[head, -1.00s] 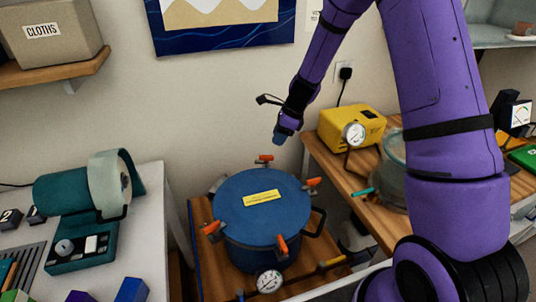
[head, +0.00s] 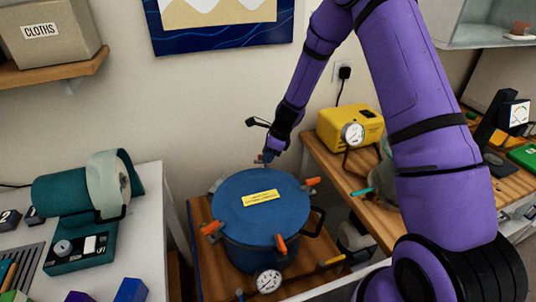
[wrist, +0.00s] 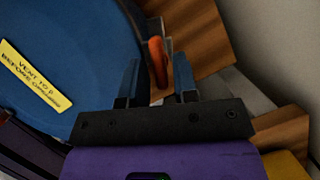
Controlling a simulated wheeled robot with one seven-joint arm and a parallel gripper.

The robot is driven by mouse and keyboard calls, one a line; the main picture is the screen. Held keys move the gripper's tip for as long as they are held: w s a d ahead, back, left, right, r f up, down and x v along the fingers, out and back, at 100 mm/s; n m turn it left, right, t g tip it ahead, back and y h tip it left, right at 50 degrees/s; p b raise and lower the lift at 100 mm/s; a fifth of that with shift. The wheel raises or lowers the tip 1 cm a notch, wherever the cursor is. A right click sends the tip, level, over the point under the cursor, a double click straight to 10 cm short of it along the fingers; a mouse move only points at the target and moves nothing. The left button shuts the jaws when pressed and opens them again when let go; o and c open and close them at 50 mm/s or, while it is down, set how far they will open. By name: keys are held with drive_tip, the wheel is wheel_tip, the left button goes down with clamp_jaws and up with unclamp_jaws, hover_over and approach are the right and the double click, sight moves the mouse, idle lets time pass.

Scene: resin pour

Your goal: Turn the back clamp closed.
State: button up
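The blue pressure pot (head: 240,215) stands on a low wooden surface with a yellow label (head: 261,198) on its lid. The back clamp's orange handle (wrist: 157,61) shows in the wrist view at the lid's edge, between the two fingers and near their tips. My gripper (head: 267,157) is at the back rim of the pot and largely hides this clamp in the head view. In the wrist view my gripper (wrist: 157,72) is open, with a finger on either side of the handle. I cannot tell whether either finger touches it.
Other orange clamps sit at the lid's right (head: 313,182), front (head: 281,244) and left (head: 212,228). A gauge (head: 269,281) is at the pot's front. A yellow pump (head: 350,128) stands on the bench at right. The wall is close behind the pot.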

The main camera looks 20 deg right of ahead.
clamp_jaws()
drive_tip(key=n, duration=0.2)
drive_tip(key=n+g, duration=0.1)
drive_tip(key=shift+w+n, duration=0.2)
drive_tip(key=shift+n, duration=0.2)
drive_tip(key=n+g, duration=0.2)
drive_tip(key=n, duration=0.1)
drive_tip(key=shift+w+n, duration=0.15)
drive_tip(key=shift+n, duration=0.25)
drive_tip(key=n+g, duration=0.1)
drive_tip(key=n, duration=0.4)
drive_tip(key=shift+w+a+g+h, duration=0.1)
drive_tip(key=shift+w+g+h, duration=0.1)
drive_tip(key=shift+g+h, duration=0.2)
drive_tip(key=n+g+h, duration=0.1)
drive_tip(key=n, duration=0.4)
drive_tip(key=shift+w+a, duration=0.1)
drive_tip(key=shift+n+h, duration=0.3)
